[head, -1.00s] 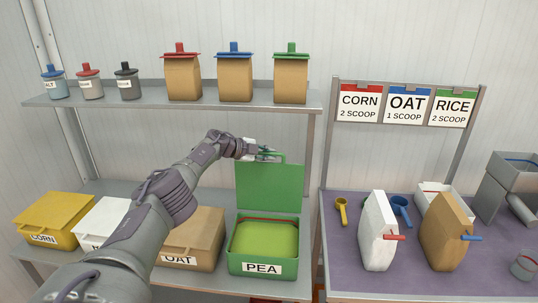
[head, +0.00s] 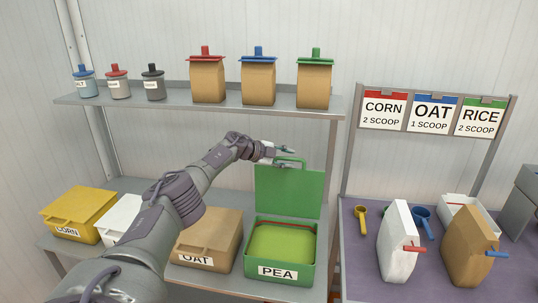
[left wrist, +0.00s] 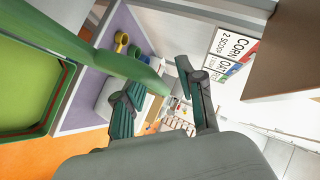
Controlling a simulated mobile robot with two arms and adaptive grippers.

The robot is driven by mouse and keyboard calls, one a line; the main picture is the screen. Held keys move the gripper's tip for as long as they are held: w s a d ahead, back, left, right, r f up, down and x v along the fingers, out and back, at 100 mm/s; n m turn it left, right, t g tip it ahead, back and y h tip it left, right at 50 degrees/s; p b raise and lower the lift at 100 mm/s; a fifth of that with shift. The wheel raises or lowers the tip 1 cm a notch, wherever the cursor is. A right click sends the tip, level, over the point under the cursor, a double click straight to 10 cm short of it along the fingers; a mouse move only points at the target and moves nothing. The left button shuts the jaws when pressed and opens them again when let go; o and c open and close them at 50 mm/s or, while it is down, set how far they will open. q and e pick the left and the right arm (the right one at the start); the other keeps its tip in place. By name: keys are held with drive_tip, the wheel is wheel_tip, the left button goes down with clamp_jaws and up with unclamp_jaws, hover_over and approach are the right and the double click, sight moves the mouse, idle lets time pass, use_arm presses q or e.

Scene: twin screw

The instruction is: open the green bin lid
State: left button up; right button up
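The green bin (head: 305,252), labelled PEA, stands on the lower shelf and holds light green contents. Its green lid (head: 289,190) stands upright at the back of the bin, with a loop handle on its top edge. My left gripper (head: 285,150) is at the lid's top, beside and slightly above the handle (head: 290,161). My right gripper is out of view.
Beside the green bin stand a brown OAT bin (head: 208,240), a white bin and a yellow CORN bin (head: 78,213). An upper shelf (head: 210,105) with jars and bags runs above my left arm. The right table (head: 370,260) holds scoops and two bags.

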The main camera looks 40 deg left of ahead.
use_arm(q)
drive_tip(key=v, duration=1)
drive_tip(key=shift+s+r, duration=0.15)
drive_tip(key=shift+s, duration=0.25)
